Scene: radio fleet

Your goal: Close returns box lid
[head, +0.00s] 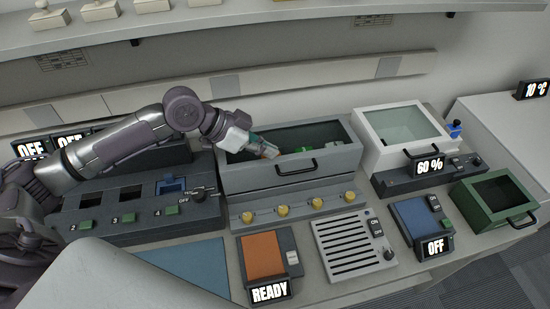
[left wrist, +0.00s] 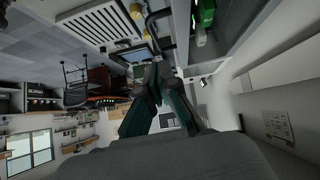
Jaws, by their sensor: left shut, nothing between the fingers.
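A grey open-topped box (head: 345,158) with a black handle (head: 297,168) on its front stands in the middle of the bench. A smaller green open box (head: 468,207) with a black handle stands at the right end. No label tells me which is the returns box, and I cannot make out a lid. My left gripper (head: 273,152) is at the grey box's opening, toward its left side. Its fingers (left wrist: 157,82) are shut and empty in the left wrist view. My right gripper is not in view.
A white open box (head: 365,122) stands right of the grey one, behind a 60 % display (head: 430,166). Several yellow knobs (head: 283,210) line the grey box's front. An orange pad (head: 262,255) and a slotted grey panel (head: 350,243) lie nearer. A shelf runs above.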

